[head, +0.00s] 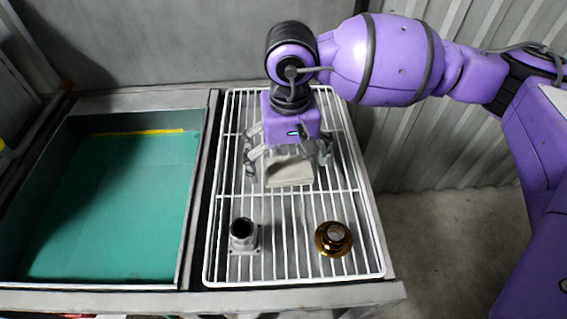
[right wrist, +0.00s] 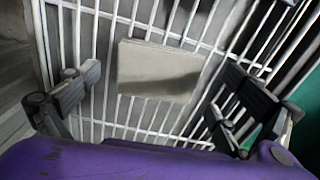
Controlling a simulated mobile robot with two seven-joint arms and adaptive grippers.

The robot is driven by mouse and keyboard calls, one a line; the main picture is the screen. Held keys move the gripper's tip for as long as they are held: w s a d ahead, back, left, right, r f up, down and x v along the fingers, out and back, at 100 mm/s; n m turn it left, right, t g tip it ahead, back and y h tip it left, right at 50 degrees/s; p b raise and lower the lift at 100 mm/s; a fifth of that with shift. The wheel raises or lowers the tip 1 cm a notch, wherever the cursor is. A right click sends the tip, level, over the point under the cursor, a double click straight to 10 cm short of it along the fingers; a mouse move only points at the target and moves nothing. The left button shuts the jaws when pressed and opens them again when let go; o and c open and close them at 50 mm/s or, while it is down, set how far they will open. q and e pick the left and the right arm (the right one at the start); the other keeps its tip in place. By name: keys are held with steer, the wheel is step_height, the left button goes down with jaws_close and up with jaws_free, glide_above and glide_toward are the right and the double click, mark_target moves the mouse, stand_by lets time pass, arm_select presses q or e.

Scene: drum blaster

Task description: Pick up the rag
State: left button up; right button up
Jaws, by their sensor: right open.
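The rag (head: 289,172) is a small beige-grey rectangle lying on the white wire rack (head: 304,215). In the right wrist view the rag (right wrist: 157,70) lies flat across the wires, between and beyond the open fingers. My right gripper (head: 290,165) is above the rag with its fingers spread to either side of it. In the right wrist view my right gripper (right wrist: 160,90) is open and empty, with no finger seen touching the rag. The gripper body hides the rack behind the rag in the head view. My left gripper is not in view.
A dark metal cylinder part with a square flange (head: 243,237) and a brass-coloured round part (head: 334,239) stand on the front of the rack. A basin with a green bottom (head: 110,205) is at left. A corrugated wall (head: 425,150) is at right.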

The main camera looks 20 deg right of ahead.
steer(key=shift+f, duration=0.3)
steer(key=shift+c, duration=0.9)
steer(key=c, duration=0.9)
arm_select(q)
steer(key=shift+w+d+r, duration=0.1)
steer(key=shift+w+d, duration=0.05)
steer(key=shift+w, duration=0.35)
arm_select(e)
steer(key=shift+c, duration=0.2)
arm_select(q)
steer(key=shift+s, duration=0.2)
arm_select(e)
steer(key=shift+r, duration=0.1)
